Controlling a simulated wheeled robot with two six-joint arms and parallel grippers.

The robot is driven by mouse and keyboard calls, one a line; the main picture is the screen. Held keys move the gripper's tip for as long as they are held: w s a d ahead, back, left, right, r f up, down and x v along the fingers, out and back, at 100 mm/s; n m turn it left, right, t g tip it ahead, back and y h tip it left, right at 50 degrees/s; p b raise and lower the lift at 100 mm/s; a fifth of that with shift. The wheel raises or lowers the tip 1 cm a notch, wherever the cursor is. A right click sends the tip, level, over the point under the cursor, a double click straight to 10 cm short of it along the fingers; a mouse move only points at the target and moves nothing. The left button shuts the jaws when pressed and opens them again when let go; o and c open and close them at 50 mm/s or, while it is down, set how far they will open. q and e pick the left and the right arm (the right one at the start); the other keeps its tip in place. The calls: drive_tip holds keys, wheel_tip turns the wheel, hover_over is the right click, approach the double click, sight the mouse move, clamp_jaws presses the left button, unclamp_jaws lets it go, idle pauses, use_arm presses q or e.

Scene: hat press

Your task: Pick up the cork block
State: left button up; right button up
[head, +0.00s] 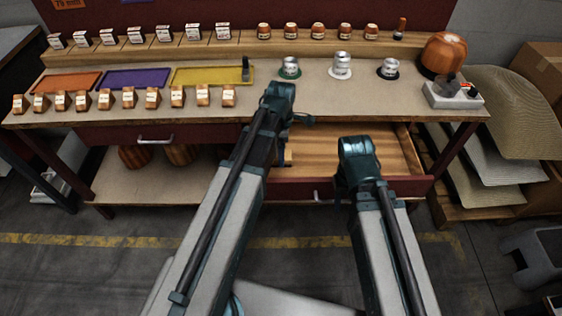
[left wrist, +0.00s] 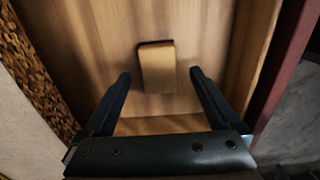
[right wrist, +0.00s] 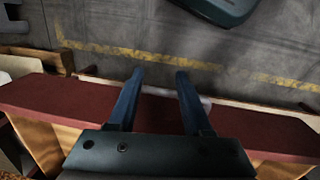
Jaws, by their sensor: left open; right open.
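The cork block (left wrist: 157,68), a small tan rectangular block, lies on the wooden floor of the open drawer (head: 390,150). My left gripper (left wrist: 160,76) is open above the drawer. In the left wrist view its fingers are on either side of the block's lower part, apart from it. In the head view my left arm hides much of that area. My right gripper (head: 342,188) is open and empty over the drawer's maroon front; its spread fingers also show in the right wrist view (right wrist: 155,74).
The bench top (head: 340,105) above the drawer holds coloured trays, tins and several small boxes. The drawer front (right wrist: 270,133) stands out from the bench, with grey floor (head: 90,270) before it. A stack of hat-like mats (head: 490,150) is at the right.

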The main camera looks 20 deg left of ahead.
use_arm(q)
wheel_tip(320, 180, down, 3)
drive_tip(key=shift+f+b, duration=0.2)
drive_tip(key=shift+b, duration=1)
drive_tip(key=shift+r, duration=0.1)
drive_tip(key=c, duration=1.4)
